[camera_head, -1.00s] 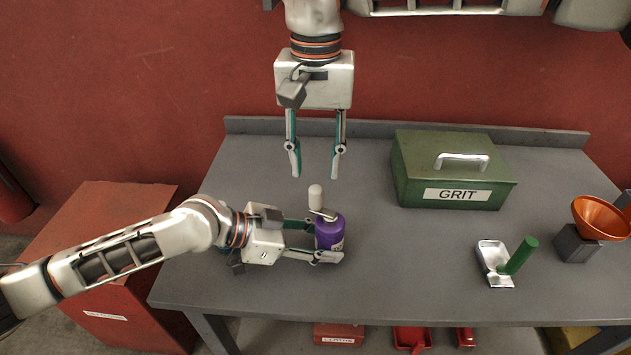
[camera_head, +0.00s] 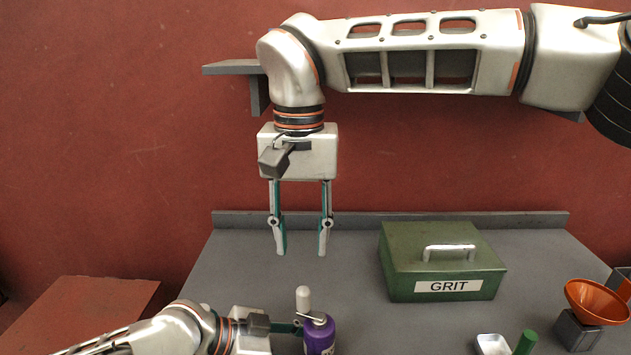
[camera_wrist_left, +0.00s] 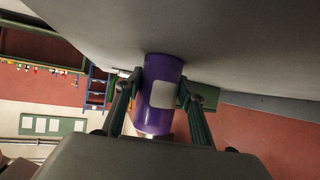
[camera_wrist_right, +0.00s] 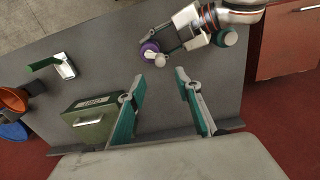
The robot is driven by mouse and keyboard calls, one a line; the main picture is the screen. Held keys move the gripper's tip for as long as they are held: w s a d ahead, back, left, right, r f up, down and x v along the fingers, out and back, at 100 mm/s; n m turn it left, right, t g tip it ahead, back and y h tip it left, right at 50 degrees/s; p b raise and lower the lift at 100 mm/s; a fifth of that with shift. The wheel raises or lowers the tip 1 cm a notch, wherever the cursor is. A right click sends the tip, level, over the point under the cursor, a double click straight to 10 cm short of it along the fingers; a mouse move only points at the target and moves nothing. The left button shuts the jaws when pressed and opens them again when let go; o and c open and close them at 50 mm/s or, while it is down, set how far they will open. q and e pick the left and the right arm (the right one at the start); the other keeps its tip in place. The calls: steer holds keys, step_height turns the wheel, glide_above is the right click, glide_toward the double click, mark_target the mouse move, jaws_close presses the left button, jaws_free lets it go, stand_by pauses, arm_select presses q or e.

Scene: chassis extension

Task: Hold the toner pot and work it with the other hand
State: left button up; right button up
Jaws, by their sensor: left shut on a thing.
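The purple toner pot (camera_head: 319,338) stands low in the head view, its base cut off by the frame edge. A small metal lever shows at its top, with a pale rounded knob (camera_head: 303,297) just left of it. My left gripper (camera_wrist_left: 158,85) is shut around the pot's body, a finger on each side; a pale label faces the left wrist camera. My right gripper (camera_head: 301,252) is open and empty, pointing down, above and behind the pot. In the right wrist view, the pot (camera_wrist_right: 148,50) shows beyond the open fingers.
A green box marked GRIT (camera_head: 443,262) stands at the back right of the grey table. The table between pot and box is clear.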

steer(key=shift+r, duration=2.5)
arm_select(q)
steer(key=o, duration=0.9)
